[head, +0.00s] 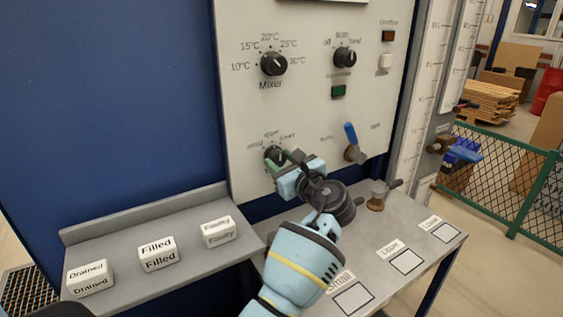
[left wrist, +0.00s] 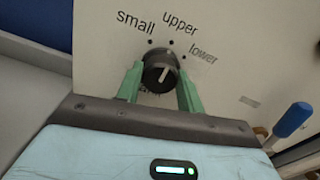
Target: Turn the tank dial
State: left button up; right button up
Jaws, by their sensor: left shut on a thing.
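The tank dial (head: 273,153) is a round black knob at the lower left of the white panel, partly hidden by my gripper in the head view. In the left wrist view the tank dial (left wrist: 160,72) shows labels "small", "upper" and "lower" around it. Its white pointer line leans up and slightly right, on the "upper" to "lower" side; the exact mark is hard to tell. My left gripper (head: 279,160) has its green fingers on either side of the knob, shut on it; they also show in the left wrist view (left wrist: 161,88). My right gripper is not in view.
A blue-handled valve (head: 352,142) sits right of the dial. The mixer knob (head: 273,63) and another knob (head: 345,57) are above. Below are a grey shelf (head: 215,262) with labelled blocks (head: 158,253) and a side table (head: 375,222) with a small vessel (head: 377,198).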

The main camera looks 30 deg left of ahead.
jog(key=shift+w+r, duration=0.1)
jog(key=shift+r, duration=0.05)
pick_arm(q)
jog(key=shift+r+n+p, duration=0.15)
jog(key=shift+n+p, duration=0.4)
jog(key=shift+n, duration=1.05)
jog(key=shift+f+n, duration=0.2)
jog(key=shift+n, duration=2.4)
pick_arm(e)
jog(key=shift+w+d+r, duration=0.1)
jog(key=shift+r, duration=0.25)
pick_arm(q)
jog(key=shift+n, duration=0.4)
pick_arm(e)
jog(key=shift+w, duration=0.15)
pick_arm(q)
jog(key=o, duration=1)
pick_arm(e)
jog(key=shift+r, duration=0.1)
